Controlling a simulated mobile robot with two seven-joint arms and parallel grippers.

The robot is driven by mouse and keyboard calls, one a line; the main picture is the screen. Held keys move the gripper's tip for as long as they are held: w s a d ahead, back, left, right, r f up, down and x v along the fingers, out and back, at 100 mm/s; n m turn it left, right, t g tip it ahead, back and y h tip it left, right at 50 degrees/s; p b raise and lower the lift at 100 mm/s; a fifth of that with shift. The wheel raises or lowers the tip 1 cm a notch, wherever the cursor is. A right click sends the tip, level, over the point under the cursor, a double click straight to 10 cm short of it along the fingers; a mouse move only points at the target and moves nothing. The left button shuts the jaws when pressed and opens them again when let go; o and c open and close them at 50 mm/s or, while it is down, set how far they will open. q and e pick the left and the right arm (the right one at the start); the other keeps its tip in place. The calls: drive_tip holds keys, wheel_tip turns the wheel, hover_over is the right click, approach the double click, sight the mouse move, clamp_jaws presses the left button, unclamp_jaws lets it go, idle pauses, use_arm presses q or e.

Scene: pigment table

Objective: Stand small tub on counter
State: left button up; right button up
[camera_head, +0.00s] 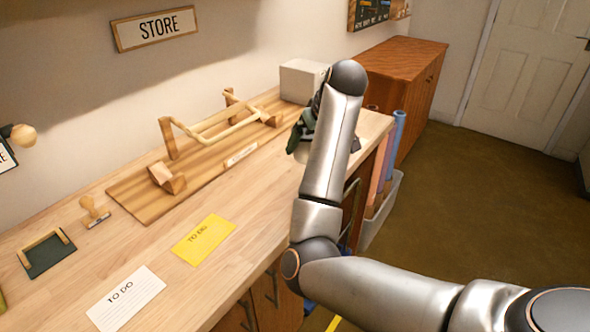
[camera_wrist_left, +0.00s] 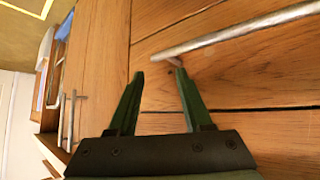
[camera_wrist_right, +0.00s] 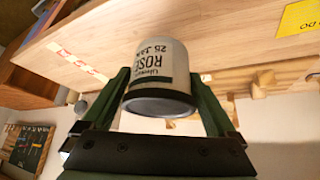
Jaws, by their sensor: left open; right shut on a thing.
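The small tub (camera_wrist_right: 160,70) is off-white with dark lettering that includes "ROSE" and "25 JAN", and has a dark round end facing the right wrist camera. My right gripper (camera_wrist_right: 158,78) is shut on it, one finger on each side. In the head view my right gripper (camera_head: 302,135) is over the far right end of the wooden counter (camera_head: 262,205), mostly hidden behind my arm, so the tub's contact with the counter cannot be told. My left gripper (camera_wrist_left: 160,74) is open and empty before a wooden drawer front, near a metal bar handle (camera_wrist_left: 240,30).
A wooden rack (camera_head: 205,135) stands along the counter's back, with a pale box (camera_head: 302,80) beyond it. A yellow card (camera_head: 203,239), a white card (camera_head: 125,298), a stamp (camera_head: 94,211) and a dark pad (camera_head: 47,254) lie nearer. Counter around the yellow card is clear.

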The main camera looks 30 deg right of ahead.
drive_tip(key=w+d+f, duration=0.1)
drive_tip(key=w+f, duration=0.1)
drive_tip(key=w+d+f, duration=0.1)
drive_tip(key=w+f, duration=0.1)
drive_tip(key=w+d+f, duration=0.1)
drive_tip(key=w, duration=0.1)
drive_tip(key=shift+d+f, duration=0.25)
drive_tip(key=shift+f, duration=0.15)
drive_tip(key=shift+w+d+f, duration=0.3)
drive_tip(key=shift+w+f, duration=0.15)
drive_tip(key=shift+f, duration=1.7)
drive_tip(key=shift+f, duration=0.15)
drive_tip(key=o, duration=1.3)
drive_tip(key=shift+c, duration=0.2)
drive_tip(key=v, duration=1.2)
drive_tip(key=shift+p, duration=0.35)
